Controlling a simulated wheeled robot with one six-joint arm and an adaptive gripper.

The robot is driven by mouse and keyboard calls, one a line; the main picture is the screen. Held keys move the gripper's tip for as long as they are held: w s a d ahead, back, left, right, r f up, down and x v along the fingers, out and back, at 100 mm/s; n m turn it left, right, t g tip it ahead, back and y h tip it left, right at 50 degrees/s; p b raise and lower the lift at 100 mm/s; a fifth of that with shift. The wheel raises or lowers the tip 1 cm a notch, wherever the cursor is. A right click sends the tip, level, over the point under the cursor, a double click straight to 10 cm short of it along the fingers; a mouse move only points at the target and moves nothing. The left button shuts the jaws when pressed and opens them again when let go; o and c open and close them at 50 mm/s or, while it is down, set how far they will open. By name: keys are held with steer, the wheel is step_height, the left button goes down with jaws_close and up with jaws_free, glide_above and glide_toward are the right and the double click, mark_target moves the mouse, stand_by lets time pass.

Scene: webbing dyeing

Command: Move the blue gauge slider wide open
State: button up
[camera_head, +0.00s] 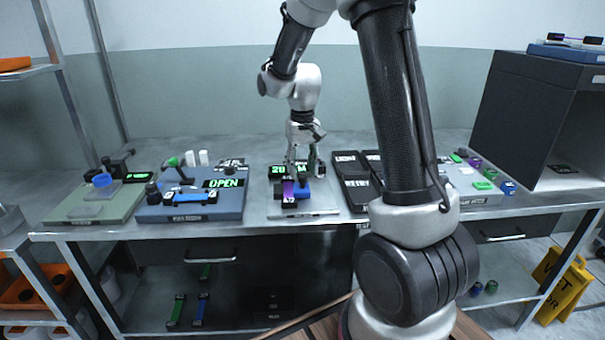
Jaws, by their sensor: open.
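A small blue block (302,191), which looks like the gauge slider, sits beside a purple piece (289,190) on a pale plate (325,208) at the middle of the bench. A dark display with green characters beginning "20" (279,169) stands just behind them, partly hidden by my gripper. My gripper (305,168) points down over this gauge, with its fingers spread apart and nothing seen between them. It is above and slightly behind the blue block; whether it touches anything there cannot be told.
Left of the gauge is a blue-grey station (232,205) with an "OPEN" display and a blue bar (190,197). A green board (80,212) lies farther left. Dark labelled trays (347,163) stand close on the right. A large dark box (525,115) occupies the far right.

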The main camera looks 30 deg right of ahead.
steer(key=shift+f, duration=1.2)
steer(key=shift+c, duration=0.5)
jaws_close()
steer(key=shift+s+d, duration=0.3)
steer(key=shift+d, duration=0.4)
steer(key=shift+s+d, duration=0.3)
steer(key=shift+d, duration=0.4)
steer(key=shift+s+d, duration=0.3)
steer(key=shift+d, duration=0.4)
steer(key=shift+o, duration=0.5)
jaws_free()
steer(key=shift+d, duration=0.15)
